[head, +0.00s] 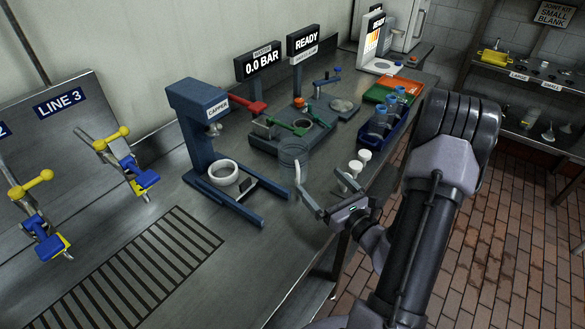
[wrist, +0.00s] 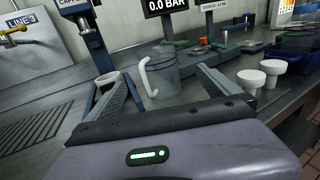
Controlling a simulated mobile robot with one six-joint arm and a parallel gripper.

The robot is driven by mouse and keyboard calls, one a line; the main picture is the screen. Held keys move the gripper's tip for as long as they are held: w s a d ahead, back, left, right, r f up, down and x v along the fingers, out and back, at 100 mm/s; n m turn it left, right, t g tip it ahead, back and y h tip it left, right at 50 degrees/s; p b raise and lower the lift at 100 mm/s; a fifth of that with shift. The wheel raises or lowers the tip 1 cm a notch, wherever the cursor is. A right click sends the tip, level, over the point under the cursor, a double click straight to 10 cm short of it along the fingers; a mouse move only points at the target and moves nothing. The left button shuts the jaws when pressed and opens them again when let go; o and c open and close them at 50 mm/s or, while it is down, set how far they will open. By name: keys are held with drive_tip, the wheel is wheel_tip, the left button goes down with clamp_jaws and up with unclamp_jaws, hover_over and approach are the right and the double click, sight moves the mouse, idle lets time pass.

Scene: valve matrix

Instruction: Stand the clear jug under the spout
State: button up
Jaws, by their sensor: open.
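The clear jug (head: 293,153) stands upright on the steel counter, right of the capper; its white handle (head: 297,174) faces my gripper. The jug also shows in the wrist view (wrist: 171,82), with the handle on its left side. My gripper (head: 319,181) is open and empty, its fingers pointing at the jug. In the wrist view the jug appears between the two fingertips (wrist: 163,77), seemingly just beyond them; contact cannot be told. Two yellow-and-blue valve outlets, one under the LINE 3 sign (head: 127,165) and one further left (head: 42,220), stick out from the wall panel.
The blue capper (head: 195,110) with a white ring stands between the jug and the outlets. A slotted drain (head: 150,265) lies in the counter below the outlets. White caps (head: 355,168) stand right of my gripper. A pressure rig (head: 290,130) is behind the jug.

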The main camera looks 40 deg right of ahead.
drive_tip(key=b, duration=0.2)
approach(286, 147)
drive_tip(key=w, duration=0.5)
drive_tip(key=shift+w+d+f, duration=0.15)
drive_tip(key=shift+w+d, duration=0.05)
drive_tip(key=shift+d, duration=0.1)
drive_tip(key=c, duration=1.6)
